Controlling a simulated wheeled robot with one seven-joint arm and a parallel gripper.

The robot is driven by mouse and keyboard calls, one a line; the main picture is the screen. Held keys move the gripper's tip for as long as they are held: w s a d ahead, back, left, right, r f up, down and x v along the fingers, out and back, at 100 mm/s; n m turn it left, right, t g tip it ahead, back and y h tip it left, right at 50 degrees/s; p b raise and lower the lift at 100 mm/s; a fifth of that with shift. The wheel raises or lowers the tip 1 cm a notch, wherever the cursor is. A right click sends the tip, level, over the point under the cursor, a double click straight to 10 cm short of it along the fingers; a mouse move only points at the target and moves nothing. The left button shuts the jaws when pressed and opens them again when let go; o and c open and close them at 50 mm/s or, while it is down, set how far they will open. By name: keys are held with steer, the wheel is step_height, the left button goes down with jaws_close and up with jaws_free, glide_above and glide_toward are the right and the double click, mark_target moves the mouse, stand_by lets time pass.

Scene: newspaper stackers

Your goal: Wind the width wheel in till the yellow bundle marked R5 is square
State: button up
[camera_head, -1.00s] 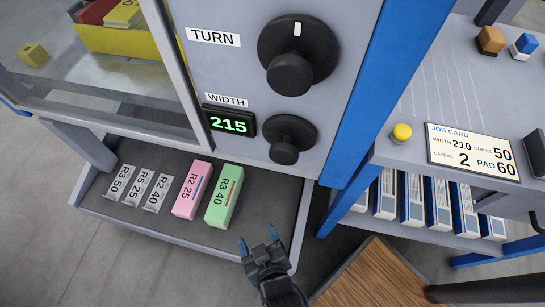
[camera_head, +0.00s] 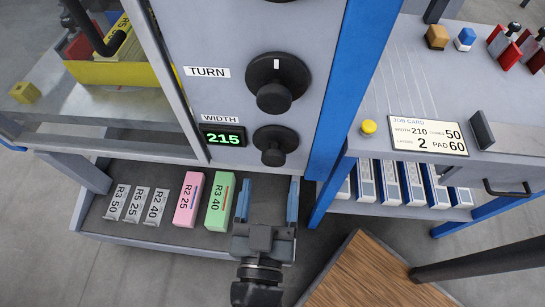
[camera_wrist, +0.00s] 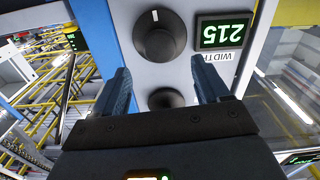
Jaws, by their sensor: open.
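The width wheel (camera_head: 275,146) is a black knob on the grey panel, beside the WIDTH display (camera_head: 222,136), which reads 215. In the wrist view the width wheel (camera_wrist: 160,38) stands beyond my fingers, and the display (camera_wrist: 223,31) appears upside down. My gripper (camera_head: 267,198) is open and empty, its two blue fingers pointing up below the wheel, apart from it. The job card (camera_head: 427,134) shows width 210.
The TURN knob (camera_head: 277,82) sits above the width wheel. Pink (camera_head: 188,199) and green (camera_head: 219,201) blocks and several grey packets lie on the lower tray (camera_head: 150,236). A blue post (camera_head: 352,90) stands to the right. A wooden top (camera_head: 370,275) is at lower right.

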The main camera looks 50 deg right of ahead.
mark_target(275, 161)
steer(key=x, duration=0.6)
steer(key=shift+w+d, duration=0.2)
steer(key=shift+d, duration=0.05)
steer(key=shift+c, duration=0.2)
steer(key=c, duration=1)
steer(key=shift+p, duration=0.35)
steer(key=m+p, duration=0.1)
steer(key=m, duration=0.2)
steer(key=shift+m, duration=0.4)
steer(key=m, duration=0.2)
steer(key=m+p, duration=0.1)
steer(key=m, duration=0.1)
steer(key=shift+s+d+f+m, duration=0.1)
steer(key=shift+s+f+m, duration=0.05)
steer(key=shift+m, duration=0.25)
